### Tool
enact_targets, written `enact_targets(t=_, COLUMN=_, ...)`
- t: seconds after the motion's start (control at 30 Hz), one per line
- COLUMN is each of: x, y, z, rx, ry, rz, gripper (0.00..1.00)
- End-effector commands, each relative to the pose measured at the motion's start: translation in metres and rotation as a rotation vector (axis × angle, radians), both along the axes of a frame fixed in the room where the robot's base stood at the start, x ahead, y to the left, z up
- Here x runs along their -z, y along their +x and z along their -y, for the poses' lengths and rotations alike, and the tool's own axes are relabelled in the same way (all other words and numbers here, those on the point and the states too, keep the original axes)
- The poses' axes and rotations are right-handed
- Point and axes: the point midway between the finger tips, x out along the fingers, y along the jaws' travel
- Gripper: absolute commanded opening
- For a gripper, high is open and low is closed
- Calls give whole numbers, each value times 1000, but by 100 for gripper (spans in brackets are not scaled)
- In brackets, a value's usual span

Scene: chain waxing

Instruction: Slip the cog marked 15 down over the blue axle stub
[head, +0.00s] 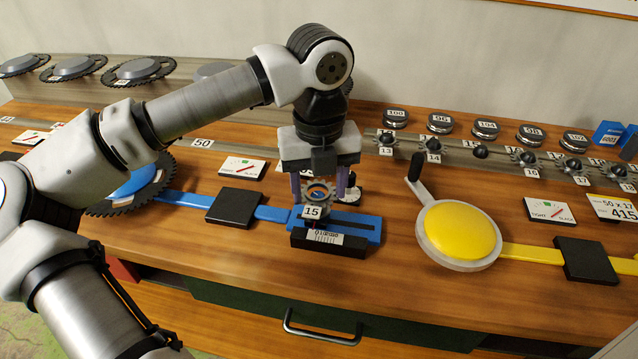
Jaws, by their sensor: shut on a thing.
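The cog marked 15 (313,203) is a small dark toothed ring with a white tag. My gripper (319,187) points down and is shut on this cog, its purple fingers on either side. The cog is above the blue slide bar (362,225) and its black block with a white scale label (340,238). I cannot make out the blue axle stub; the cog and gripper cover that spot. Whether the cog is around the stub or still above it cannot be told.
A large chainring (100,208) is on the blue bar's left end. A yellow disc with a crank arm (460,232) stands to the right. Several small cogs (480,151) sit on a rail behind, with numbered round tins (485,129). A drawer handle (322,334) is in front.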

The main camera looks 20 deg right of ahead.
Motion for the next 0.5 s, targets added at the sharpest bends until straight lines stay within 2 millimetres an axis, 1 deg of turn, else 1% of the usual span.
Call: enact_targets(t=0.5, x=8, y=0, z=0, rx=0, ry=0, rz=0, gripper=31)
